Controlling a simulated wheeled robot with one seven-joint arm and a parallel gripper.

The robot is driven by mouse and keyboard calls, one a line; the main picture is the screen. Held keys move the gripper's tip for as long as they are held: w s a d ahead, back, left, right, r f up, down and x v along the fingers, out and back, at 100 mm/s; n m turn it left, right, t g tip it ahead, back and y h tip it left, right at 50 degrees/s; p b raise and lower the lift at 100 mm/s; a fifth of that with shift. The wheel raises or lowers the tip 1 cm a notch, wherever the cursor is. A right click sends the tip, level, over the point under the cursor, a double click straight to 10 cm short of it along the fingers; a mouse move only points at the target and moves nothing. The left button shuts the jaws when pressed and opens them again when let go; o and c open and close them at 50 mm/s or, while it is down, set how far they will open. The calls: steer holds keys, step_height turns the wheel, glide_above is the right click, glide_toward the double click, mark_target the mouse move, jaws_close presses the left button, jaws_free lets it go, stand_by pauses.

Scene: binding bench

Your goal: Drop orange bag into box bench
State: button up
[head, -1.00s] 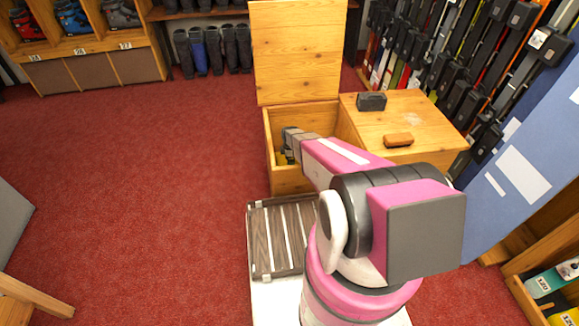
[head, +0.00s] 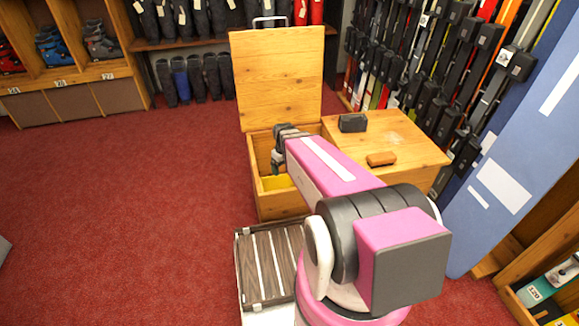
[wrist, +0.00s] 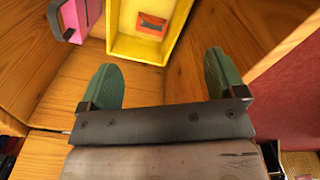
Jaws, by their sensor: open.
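The box bench (head: 284,205) is a wooden chest with its left lid raised, so its left compartment is open. My gripper (wrist: 162,78) is open and empty, its green finger pads spread apart. In the head view it hangs over the open compartment, partly hidden by my arm. An orange item with a grey patch (wrist: 152,25), which looks like the orange bag, lies in a yellow bin (wrist: 122,46) inside the compartment, beyond the fingertips and apart from them. The yellow bin also shows in the head view (head: 277,183).
A pink item with a dark handle (wrist: 86,14) is beside the yellow bin. A dark block (head: 353,123) and an orange-brown block (head: 381,159) sit on the closed right top. The raised lid (head: 280,80) stands behind; skis crowd the right. Red carpet (head: 130,190) is clear at left.

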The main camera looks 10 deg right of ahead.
steer(key=s+r+m, duration=0.5)
steer(key=s+r, duration=0.2)
steer(key=s, duration=0.1)
steer(key=shift+s+d+r+m, duration=0.25)
steer(key=shift+r+m, duration=0.05)
steer(key=shift+r, duration=0.05)
steer(key=shift+s, duration=0.1)
